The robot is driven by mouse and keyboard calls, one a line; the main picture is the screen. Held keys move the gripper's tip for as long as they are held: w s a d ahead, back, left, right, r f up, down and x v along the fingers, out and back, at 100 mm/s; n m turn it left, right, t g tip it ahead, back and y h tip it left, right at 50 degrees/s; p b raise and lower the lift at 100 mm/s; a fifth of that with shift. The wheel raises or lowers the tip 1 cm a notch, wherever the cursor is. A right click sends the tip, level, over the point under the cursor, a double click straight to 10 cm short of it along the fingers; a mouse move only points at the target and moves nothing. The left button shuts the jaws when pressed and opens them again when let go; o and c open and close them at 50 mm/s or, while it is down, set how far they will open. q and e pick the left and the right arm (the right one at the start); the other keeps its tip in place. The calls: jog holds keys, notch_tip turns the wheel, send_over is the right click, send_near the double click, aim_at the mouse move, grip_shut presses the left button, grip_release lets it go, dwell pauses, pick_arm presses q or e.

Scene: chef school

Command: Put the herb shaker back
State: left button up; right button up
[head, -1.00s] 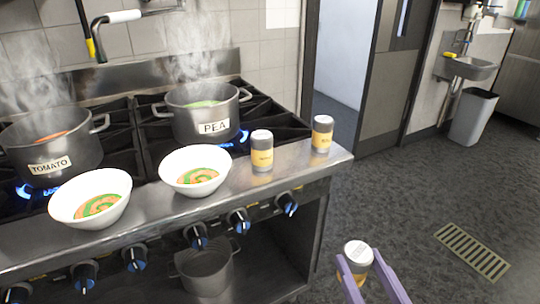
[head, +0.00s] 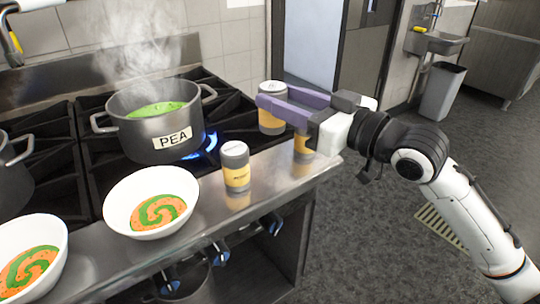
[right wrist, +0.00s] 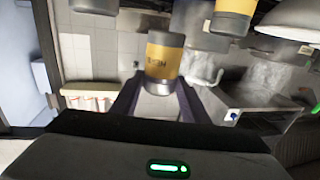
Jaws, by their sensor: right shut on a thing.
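My right gripper (head: 276,97) is shut on a shaker (head: 271,122) with a grey lid and a yellow label. It holds this shaker upright above the right end of the stove. The held shaker also shows between the fingers in the right wrist view (right wrist: 164,58); its label is too small to read surely. A second similar shaker (head: 236,168) stands on the steel front ledge (head: 210,208). A third shaker (head: 303,150) stands on the ledge to its right, partly hidden by my gripper. My left gripper is out of view.
A steaming pot marked PEA (head: 160,128) sits left of the gripper, with a blue flame (head: 207,146) beside it. A white bowl of orange and green soup (head: 118,222) stands on the ledge, with another (head: 52,232) at lower left.

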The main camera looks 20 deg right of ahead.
aim_at(283, 130)
notch_tip(283, 130, down, 5)
jog(key=shift+d+f+b, duration=0.1)
jog(key=shift+b, duration=0.35)
jog(key=shift+f, duration=0.6)
jog(key=shift+f+b, duration=0.3)
jog(key=shift+f, duration=1.15)
jog(key=shift+f, duration=0.2)
jog(key=o, duration=1.2)
